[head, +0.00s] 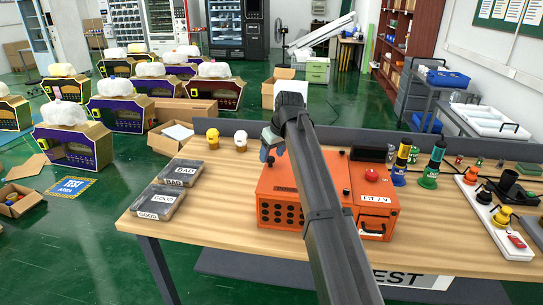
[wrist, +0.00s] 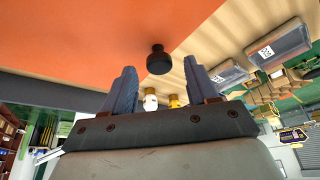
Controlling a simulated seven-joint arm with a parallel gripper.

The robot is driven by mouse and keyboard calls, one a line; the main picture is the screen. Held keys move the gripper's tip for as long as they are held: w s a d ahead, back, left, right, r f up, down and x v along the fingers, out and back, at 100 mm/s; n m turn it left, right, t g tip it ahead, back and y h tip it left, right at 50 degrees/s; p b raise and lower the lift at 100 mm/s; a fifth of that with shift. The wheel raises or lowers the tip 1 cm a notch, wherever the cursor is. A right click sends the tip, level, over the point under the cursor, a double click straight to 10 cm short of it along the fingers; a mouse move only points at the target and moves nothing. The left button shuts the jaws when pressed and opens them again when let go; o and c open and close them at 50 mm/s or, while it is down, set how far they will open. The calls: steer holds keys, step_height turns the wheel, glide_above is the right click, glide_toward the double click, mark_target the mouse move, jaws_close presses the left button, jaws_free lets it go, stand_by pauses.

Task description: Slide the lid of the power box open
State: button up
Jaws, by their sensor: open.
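The orange power box (head: 280,187) stands on the wooden table, with round holes in its front and a red button (head: 371,175) on its right part. My arm crosses in front of the box and hides part of its top and front. My gripper (head: 268,150) is at the box's far left top edge. In the wrist view the box's orange top (wrist: 90,35) fills the upper left. A black knob (wrist: 159,62) stands by the orange edge, between the spread fingers of my gripper (wrist: 160,66). The fingers look apart from the knob, and the lid looks shut.
Grey cases labelled BAD (head: 181,172) and GOOD (head: 158,201) lie at the table's left. Two small yellow-and-white figures (head: 240,142) stand behind. Coloured bottles (head: 432,165) and a white panel with buttons (head: 505,225) stand right. The table's front left is clear.

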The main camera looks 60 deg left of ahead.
steer(key=shift+x, duration=0.75)
jaws_close()
